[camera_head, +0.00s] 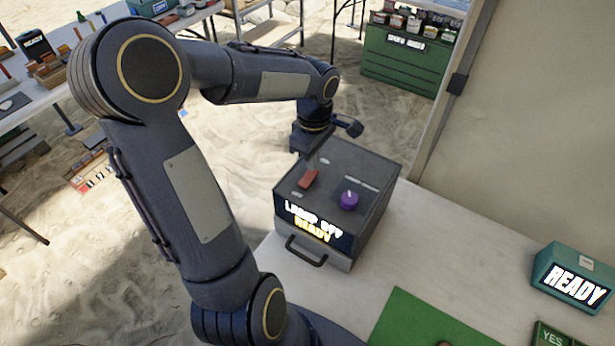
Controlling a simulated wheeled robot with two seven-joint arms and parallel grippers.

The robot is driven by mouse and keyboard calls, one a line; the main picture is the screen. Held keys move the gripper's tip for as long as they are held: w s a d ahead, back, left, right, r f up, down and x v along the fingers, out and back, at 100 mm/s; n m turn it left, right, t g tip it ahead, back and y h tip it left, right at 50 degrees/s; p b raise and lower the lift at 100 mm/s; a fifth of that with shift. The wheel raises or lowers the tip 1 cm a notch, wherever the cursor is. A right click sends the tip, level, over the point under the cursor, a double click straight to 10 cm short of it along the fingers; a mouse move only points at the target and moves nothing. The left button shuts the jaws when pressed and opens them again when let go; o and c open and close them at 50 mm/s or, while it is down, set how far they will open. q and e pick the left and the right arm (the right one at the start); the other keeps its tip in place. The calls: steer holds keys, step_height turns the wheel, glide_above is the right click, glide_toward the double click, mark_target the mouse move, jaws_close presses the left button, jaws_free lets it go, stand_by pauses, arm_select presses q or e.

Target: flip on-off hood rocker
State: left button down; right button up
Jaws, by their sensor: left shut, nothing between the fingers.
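The hood is a dark grey box (371,215) on the white table, with a handle on its front and a lit display (318,222) that reads "LAMP OFF" and "READY". On its top are a red rocker (308,179) toward the left and a purple knob (349,200) toward the right. My right gripper is not in view.
A teal box (572,279) reading "READY" stands on the table at the right, near a green "YES" sign (556,336). A green mat (425,322) lies in front. Between them the white table (455,262) is clear. A tan wall panel (545,130) rises behind.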

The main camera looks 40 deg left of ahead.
arm_select(q)
steer(key=shift+f+b, duration=0.6)
steer(key=shift+f, duration=0.15)
steer(key=shift+r, duration=0.1)
steer(key=shift+r+p, duration=2.6)
steer(key=shift+r, duration=0.85)
steer(key=s+d+r+m+t+h, duration=0.2)
steer(key=s+d+m, duration=0.4)
steer(key=s+m, duration=0.1)
steer(key=s+d+r+m+t+h, duration=0.1)
steer(key=s+d+m+t, duration=0.2)
steer(key=s+d+m, duration=0.3)
steer(key=s+m, duration=0.2)
steer(key=m, duration=0.2)
steer(key=shift+s+r+m+t+h, duration=0.3)
steer(key=shift+r+h, duration=0.1)
